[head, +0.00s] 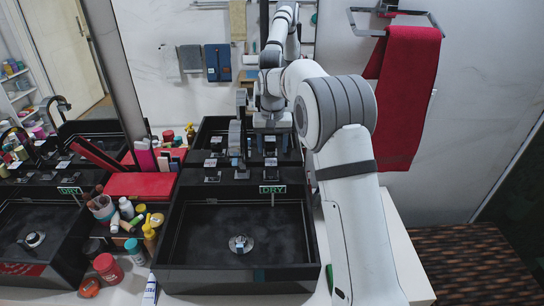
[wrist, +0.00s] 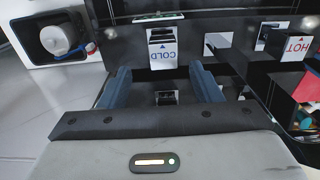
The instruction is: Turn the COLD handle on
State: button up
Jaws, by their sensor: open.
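The COLD handle is a small light block with blue COLD lettering and an arrow (wrist: 163,55), upside down in the wrist view. In the head view it is the right-hand block (head: 271,168) on the black ledge behind the sink. My gripper (head: 271,146) hangs over this ledge, pointing down. In the wrist view my gripper (wrist: 160,70) is open, with its two blue-grey fingers apart. The COLD handle shows between and just beyond the fingertips; no contact is visible. The HOT handle (wrist: 291,45) has red lettering and is the left block (head: 212,170) in the head view.
The grey spout (head: 236,138) stands left of my gripper. A green-lettered DRY sign (head: 272,189) stands at the back rim of the black sink (head: 182,250). Bottles and a red box (head: 140,185) crowd the left. A red towel (head: 408,95) hangs at right.

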aim_at(271, 162)
jog(key=shift+w+a+f, duration=0.35)
jog(key=shift+w+f, duration=0.05)
jog(key=shift+f, duration=0.1)
notch_tip(271, 162, down, 7)
jog(key=shift+d+f+p, duration=0.15)
jog(key=shift+f+p, duration=0.05)
jog(key=shift+p, duration=0.65)
jog(key=shift+c, duration=0.6)
jog(key=c, duration=0.9)
jog(key=shift+o, duration=0.2)
jog(key=shift+f+n+b, duration=0.1)
jog(key=shift+n+b, duration=0.5)
jog(key=shift+n, duration=0.1)
jog(key=n+b, duration=0.1)
jog(key=n, duration=0.3)
jog(key=o, duration=1)
